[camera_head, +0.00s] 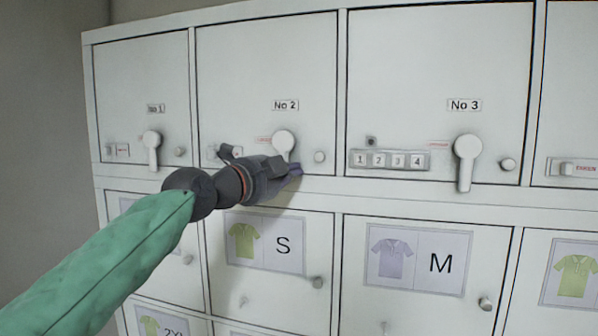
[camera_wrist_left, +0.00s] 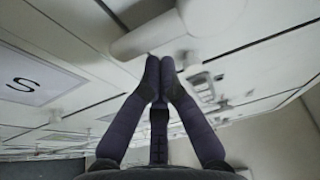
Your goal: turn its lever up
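The white lever (camera_head: 284,141) on the No 2 locker door has a round hub, and its handle hangs down, with the lower end hidden behind my gripper. My left gripper (camera_head: 294,170) is just below and in front of this lever. In the left wrist view the two dark fingertips of the left gripper (camera_wrist_left: 160,66) are together with nothing seen between them. The lever handle (camera_wrist_left: 150,38) lies across that view just beyond the tips; I cannot tell whether they touch it. My right gripper is not in view.
The No 1 lever (camera_head: 152,150) and No 3 lever (camera_head: 466,160) both hang down. A round knob (camera_head: 320,157) sits right of the No 2 lever. A number-dial lock (camera_head: 388,160) is on the No 3 door. Lower doors carry shirt labels (camera_head: 265,241).

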